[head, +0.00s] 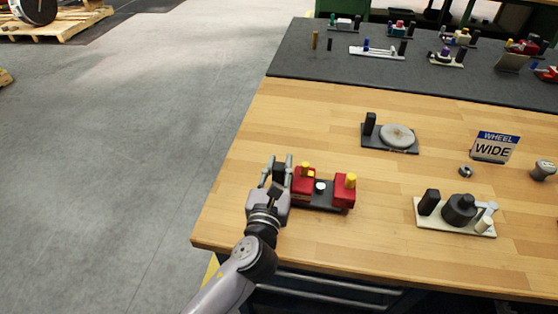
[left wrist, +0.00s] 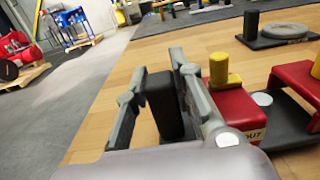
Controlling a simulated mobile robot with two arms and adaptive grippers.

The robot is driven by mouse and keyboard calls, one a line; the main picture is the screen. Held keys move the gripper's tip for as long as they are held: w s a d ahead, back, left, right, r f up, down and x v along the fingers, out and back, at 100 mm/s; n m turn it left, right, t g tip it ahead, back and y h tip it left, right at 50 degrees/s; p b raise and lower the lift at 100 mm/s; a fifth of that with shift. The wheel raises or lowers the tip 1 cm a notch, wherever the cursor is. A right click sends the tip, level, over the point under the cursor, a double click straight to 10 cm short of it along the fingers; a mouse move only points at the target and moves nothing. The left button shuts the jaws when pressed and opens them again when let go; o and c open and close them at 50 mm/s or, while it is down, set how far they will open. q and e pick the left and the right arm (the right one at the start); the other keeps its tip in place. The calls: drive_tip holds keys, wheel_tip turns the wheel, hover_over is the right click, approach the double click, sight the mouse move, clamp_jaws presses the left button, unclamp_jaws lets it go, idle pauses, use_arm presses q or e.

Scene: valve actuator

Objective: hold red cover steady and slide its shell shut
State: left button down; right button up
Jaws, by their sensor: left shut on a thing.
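The red-cover device lies near the table's front left on a dark base plate (head: 322,204). Its left red block (head: 302,187) and right red block (head: 344,191) each carry a yellow peg, with a gap between them. A pale round knob (head: 320,187) sits in that gap. My left gripper (head: 276,172) is at the device's left end, shut on an upright black handle (left wrist: 163,105). In the left wrist view, the left red block (left wrist: 238,110) is just right of the fingers, with partly hidden lettering. My right gripper is not in view.
A black-post plate with a grey disc (head: 398,136) stands behind. A pale plate with a black cylinder (head: 459,209) and a "WHEEL WIDE" sign (head: 494,147) are to the right. Several small devices stand on the dark mat (head: 420,82). Bare wood lies in front of the device.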

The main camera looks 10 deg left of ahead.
use_arm(q)
drive_tip(key=shift+f, duration=0.3)
drive_tip(key=shift+s+f, duration=0.1)
drive_tip(key=shift+f, duration=0.5)
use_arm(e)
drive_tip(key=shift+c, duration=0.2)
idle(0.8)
